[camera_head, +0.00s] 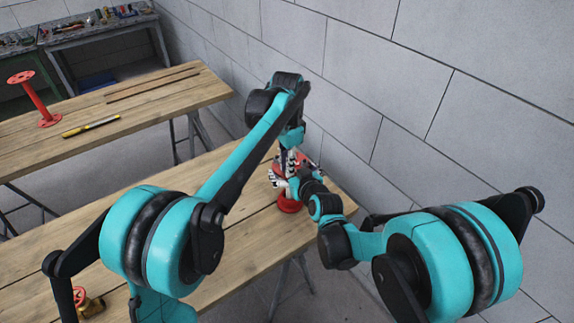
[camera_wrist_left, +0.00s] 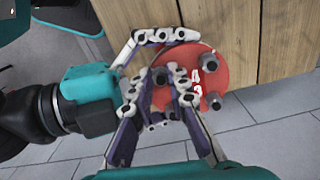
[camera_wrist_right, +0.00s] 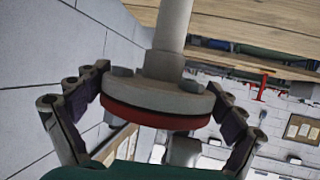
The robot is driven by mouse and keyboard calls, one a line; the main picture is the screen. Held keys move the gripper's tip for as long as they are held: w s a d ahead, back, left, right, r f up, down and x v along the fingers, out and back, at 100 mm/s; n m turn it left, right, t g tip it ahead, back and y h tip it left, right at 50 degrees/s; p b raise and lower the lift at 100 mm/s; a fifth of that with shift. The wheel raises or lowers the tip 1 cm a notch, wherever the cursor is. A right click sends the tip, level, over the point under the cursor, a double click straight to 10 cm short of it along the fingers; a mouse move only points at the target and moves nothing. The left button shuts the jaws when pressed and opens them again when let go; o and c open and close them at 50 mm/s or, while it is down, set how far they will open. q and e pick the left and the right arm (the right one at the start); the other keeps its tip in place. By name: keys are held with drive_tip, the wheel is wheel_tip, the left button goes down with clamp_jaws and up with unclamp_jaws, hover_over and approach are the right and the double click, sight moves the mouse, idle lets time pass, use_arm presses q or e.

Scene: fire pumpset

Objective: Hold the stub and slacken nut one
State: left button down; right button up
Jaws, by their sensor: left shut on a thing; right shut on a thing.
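The stub is a grey pipe (camera_wrist_right: 173,28) with a grey flange (camera_wrist_right: 160,97) against a red disc (camera_wrist_right: 150,117). In the head view, its red parts (camera_head: 289,206) stand at the far right of the near table. My right gripper (camera_wrist_right: 158,80) has its fingers on both sides of the flange edge, shut on the stub. In the left wrist view, the red disc (camera_wrist_left: 200,62) bears white numbers and dark nuts. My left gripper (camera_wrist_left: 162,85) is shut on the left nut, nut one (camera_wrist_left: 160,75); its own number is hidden. Both grippers are close together and small in the head view (camera_head: 286,165).
A grey wall (camera_head: 420,75) runs close along the right of the table (camera_head: 240,255). A brass valve with a red handwheel (camera_head: 88,302) lies at the near left. The far table (camera_head: 150,92) holds a red flanged stand (camera_head: 38,100) and a yellow-handled tool (camera_head: 90,126).

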use_arm(q)
drive_tip(key=n, duration=0.6)
drive_tip(key=shift+s+d, duration=0.1)
drive_tip(key=n, duration=0.6)
drive_tip(key=shift+d+n, duration=0.1)
drive_tip(key=shift+n, duration=0.2)
drive_tip(key=n, duration=0.6)
drive_tip(key=shift+d, duration=0.1)
drive_tip(key=n, duration=0.6)
drive_tip(key=shift+n, duration=0.4)
drive_tip(key=c, duration=1.5)
unclamp_jaws()
drive_tip(key=shift+o, duration=0.2)
